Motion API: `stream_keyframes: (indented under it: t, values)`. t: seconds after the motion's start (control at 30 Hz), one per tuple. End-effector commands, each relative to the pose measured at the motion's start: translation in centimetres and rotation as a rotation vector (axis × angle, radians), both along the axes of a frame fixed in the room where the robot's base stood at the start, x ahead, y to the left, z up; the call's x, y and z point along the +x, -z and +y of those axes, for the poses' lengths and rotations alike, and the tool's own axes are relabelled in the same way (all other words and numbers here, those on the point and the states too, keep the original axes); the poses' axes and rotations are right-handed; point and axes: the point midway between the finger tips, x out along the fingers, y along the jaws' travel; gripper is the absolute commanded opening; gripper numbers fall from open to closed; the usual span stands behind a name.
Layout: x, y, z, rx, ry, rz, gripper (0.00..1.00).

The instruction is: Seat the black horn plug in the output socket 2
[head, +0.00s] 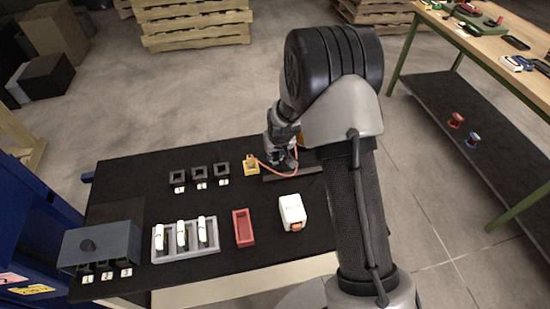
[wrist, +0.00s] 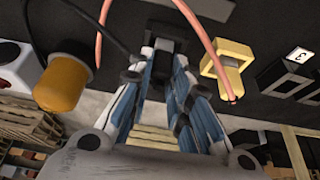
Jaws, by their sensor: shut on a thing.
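My gripper (head: 283,160) is low over the far right part of the black table, pointing down. In the wrist view its blue-padded fingers (wrist: 163,70) are closed on a dark block, the black horn plug (wrist: 166,32), partly hidden between the fingertips. A black cord runs from the upper left towards the fingers. Three dark square sockets stand in a row left of the gripper; the middle one (head: 199,173) has a white label, too small to read surely. In the wrist view a dark socket labelled 3 (wrist: 285,78) stands at the right. The plug is apart from these sockets.
A yellow square holder (head: 252,166) stands between gripper and sockets, with an orange-pink cord beside it. An orange cylinder (wrist: 62,82) is left in the wrist view. Nearer are a white box (head: 292,209), red tray (head: 243,240), grey rack (head: 187,254) and blue-grey box (head: 105,245).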

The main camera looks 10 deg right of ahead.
Motion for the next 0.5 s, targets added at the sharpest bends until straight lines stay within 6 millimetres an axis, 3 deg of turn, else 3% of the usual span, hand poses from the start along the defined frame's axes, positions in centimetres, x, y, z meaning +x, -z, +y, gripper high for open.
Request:
stream_keyframes:
  t: [0.33, 0.5]
  values:
    - [0.0, -0.2, 0.0, 0.000, 0.000, -0.001, 0.00]
    - [0.1, -1.5, 0.0, 0.000, 0.000, -0.003, 0.00]
